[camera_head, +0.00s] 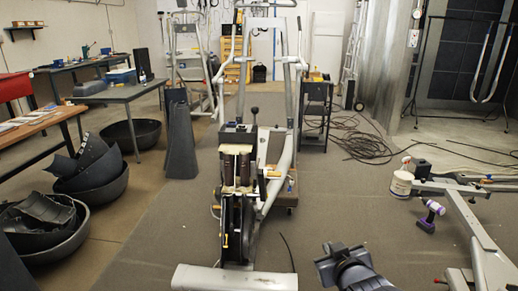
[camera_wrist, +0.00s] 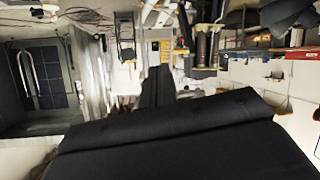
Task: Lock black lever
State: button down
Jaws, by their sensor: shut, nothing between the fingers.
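The elliptical machine (camera_head: 240,215) stands upright in the middle of the head view. A black lever (camera_head: 254,117) with a round knob sticks up from its middle, above two dark brown cylinders (camera_head: 236,168). My gripper (camera_head: 342,260) is at the lower right of the machine, nearer the camera and well apart from the lever. It is shut and empty. In the wrist view, which looks upside down, the brown cylinders (camera_wrist: 207,46) show at upper right. I cannot clearly pick out the lever there. A large dark surface fills the lower part of that view.
Black cables (camera_head: 365,140) lie behind. Black curved shells (camera_head: 95,170) and tables (camera_head: 122,94) are at left. Carpet right of the machine is mostly clear.

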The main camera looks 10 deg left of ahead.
jog(key=w+r+m+t+p, duration=0.2)
jog(key=w+r+t+p, duration=0.1)
jog(key=r, duration=0.7)
jog(key=w+a+r+m+t+p, duration=0.1)
jog(key=w+r+m+t+p, duration=0.1)
jog(key=r+p, duration=0.4)
notch_tip(320, 180, up, 5)
jog(key=shift+w+a+f+m+t, duration=0.15)
jog(key=shift+w+a+m+t, duration=0.15)
jog(key=shift+w+t, duration=0.4)
